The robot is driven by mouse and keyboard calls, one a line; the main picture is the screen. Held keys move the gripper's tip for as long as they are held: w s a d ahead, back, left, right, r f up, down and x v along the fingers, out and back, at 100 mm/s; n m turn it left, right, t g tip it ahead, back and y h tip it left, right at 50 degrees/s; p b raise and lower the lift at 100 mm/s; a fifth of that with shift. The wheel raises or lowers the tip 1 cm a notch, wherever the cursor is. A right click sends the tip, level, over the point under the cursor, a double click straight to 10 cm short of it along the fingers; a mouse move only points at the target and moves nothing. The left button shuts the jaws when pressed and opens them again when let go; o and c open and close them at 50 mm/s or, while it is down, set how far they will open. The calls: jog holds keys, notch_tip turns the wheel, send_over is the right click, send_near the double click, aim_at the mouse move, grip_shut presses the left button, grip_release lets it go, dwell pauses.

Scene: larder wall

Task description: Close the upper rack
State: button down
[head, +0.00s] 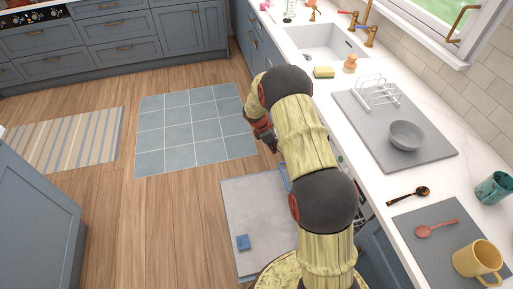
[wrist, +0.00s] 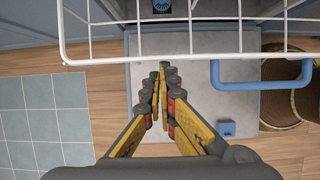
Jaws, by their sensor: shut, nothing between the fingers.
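The upper rack (wrist: 100,60) is a white wire basket, pulled out over the lowered grey door (head: 245,205) of a dishwasher. Its front rail crosses the top of the wrist view. A blue loop handle (wrist: 262,85) hangs on the right part of this rail; a bit of it shows in the head view (head: 284,178), beside my arm. My gripper (wrist: 161,70) is shut and empty, its fingertips close to the front rail, left of the handle. I cannot tell if they touch it. In the head view my gripper (head: 266,140) is partly seen, and my arm hides most of the rack.
A small blue block (head: 242,241) lies on the lowered door. The counter (head: 375,165) with a drying mat, grey bowl (head: 406,135) and yellow mug (head: 477,261) runs along the right. The wooden floor left of the door is clear, with a blue tiled mat (head: 195,130).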

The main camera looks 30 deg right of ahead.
jog(key=s+d+p, duration=0.1)
jog(key=d, duration=0.3)
jog(key=d+p, duration=0.1)
jog(key=d, duration=0.3)
jog(key=s+d, duration=0.1)
jog(key=d, duration=0.4)
jog(key=shift+s+p, duration=0.3)
jog(key=shift+p, duration=0.1)
jog(key=shift+a, duration=0.15)
